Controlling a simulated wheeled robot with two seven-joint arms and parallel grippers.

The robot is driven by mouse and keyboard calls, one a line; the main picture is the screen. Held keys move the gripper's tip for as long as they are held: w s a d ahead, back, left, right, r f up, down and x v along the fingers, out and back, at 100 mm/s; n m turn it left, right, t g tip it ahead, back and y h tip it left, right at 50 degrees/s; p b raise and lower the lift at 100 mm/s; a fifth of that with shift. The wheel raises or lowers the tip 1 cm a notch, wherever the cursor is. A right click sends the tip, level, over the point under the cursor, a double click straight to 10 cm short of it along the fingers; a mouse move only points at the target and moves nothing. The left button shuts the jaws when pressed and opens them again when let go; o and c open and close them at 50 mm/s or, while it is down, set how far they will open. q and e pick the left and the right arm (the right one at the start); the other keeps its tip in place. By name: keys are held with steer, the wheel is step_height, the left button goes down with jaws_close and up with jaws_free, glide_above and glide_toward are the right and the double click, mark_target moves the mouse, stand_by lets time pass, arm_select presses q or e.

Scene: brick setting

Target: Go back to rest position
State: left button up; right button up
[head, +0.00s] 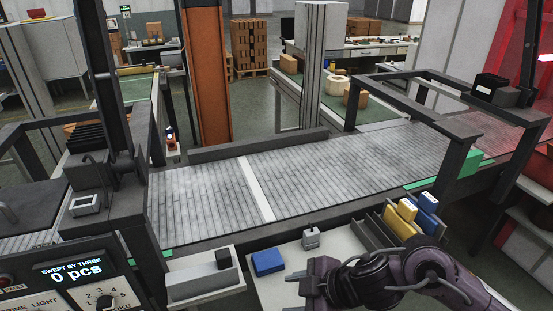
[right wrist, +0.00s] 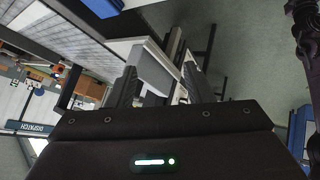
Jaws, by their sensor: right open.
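My right gripper (head: 316,284) shows at the bottom centre of the head view, over the white work surface in front of the conveyor. Its dark arm comes in from the lower right. In the right wrist view, the two dark fingers of the right gripper (right wrist: 158,88) stand apart with nothing between them. My left gripper is not in the head view.
A blue brick (head: 268,262) and a small grey block (head: 311,237) lie just beyond my right gripper. A rack with yellow bricks (head: 399,215) and blue bricks stands to the right. The near conveyor belt (head: 335,170) is bare across its middle; dark frames rise at both ends.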

step_height(320, 180, up, 3)
steer(key=w+a+m+t, duration=0.2)
steer(key=a+m+t, duration=0.1)
steer(key=m+t, duration=0.15)
steer(key=s+d+f+m+g+h, duration=0.2)
steer(key=s+d+f+m+h, duration=0.3)
steer(key=d, duration=0.4)
steer(key=s+d+f+m+g+h, duration=0.35)
steer(key=s+d+m, duration=0.3)
steer(key=d, duration=0.25)
step_height(320, 180, down, 32)
steer(key=s+g, duration=0.1)
steer(key=s, duration=0.2)
steer(key=s+d+f, duration=0.2)
steer(key=s+f, duration=0.6)
steer(key=s, duration=0.1)
steer(key=s+d+f+g, duration=0.1)
steer(key=s+d+f, duration=0.1)
steer(key=s+f, duration=0.7)
steer(key=shift+s+d+y, duration=0.15)
steer(key=shift+s+y, duration=0.2)
steer(key=shift+s, duration=0.2)
steer(key=shift+f, duration=0.1)
